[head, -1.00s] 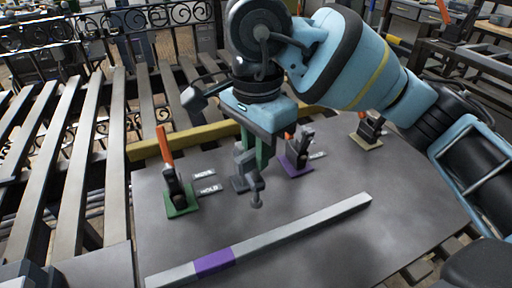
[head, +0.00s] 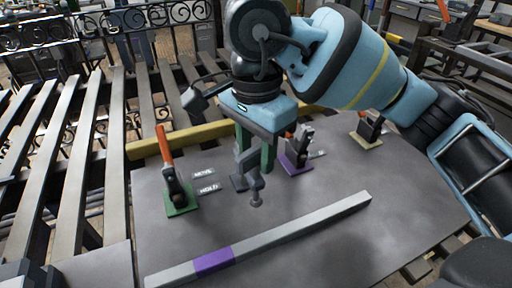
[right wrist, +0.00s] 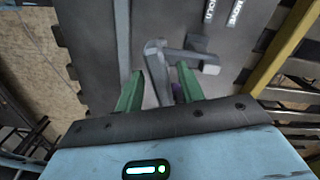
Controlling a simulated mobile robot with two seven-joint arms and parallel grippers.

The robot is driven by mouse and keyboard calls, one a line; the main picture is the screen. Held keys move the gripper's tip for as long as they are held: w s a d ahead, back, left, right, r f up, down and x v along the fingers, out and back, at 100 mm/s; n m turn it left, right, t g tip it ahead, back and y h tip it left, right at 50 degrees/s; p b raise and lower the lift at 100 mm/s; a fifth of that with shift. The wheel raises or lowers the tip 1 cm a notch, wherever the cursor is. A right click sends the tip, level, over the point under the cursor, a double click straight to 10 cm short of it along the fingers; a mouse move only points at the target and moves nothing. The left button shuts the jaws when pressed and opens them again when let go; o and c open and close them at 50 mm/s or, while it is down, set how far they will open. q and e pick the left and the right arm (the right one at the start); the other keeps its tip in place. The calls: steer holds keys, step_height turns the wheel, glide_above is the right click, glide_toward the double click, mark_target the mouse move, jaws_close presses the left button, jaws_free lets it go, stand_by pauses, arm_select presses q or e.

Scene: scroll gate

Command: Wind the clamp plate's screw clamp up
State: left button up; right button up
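The screw clamp (head: 254,182) is a small grey clamp standing on the dark plate (head: 300,212), with a thin spindle and a round end pointing down on its near side. It also shows in the right wrist view (right wrist: 198,58). My right gripper (head: 256,160) has green fingers pointing down over the clamp's top. In the right wrist view the fingers (right wrist: 158,92) stand apart with part of the grey clamp between them. A gap seems to remain at the sides; contact is hard to tell. My left gripper is not in view.
Orange-handled toggle clamps stand on a green base (head: 181,203), a purple base (head: 296,168) and a tan base (head: 366,141). A grey bar with a purple band (head: 214,262) lies across the front. A yellow rail (head: 150,147) runs behind; slats lie left.

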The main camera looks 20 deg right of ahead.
mark_target(256, 148)
steer(key=shift+r, duration=0.15)
step_height(256, 148, up, 8)
steer(key=shift+f+p, duration=0.25)
steer(key=shift+p, duration=0.3)
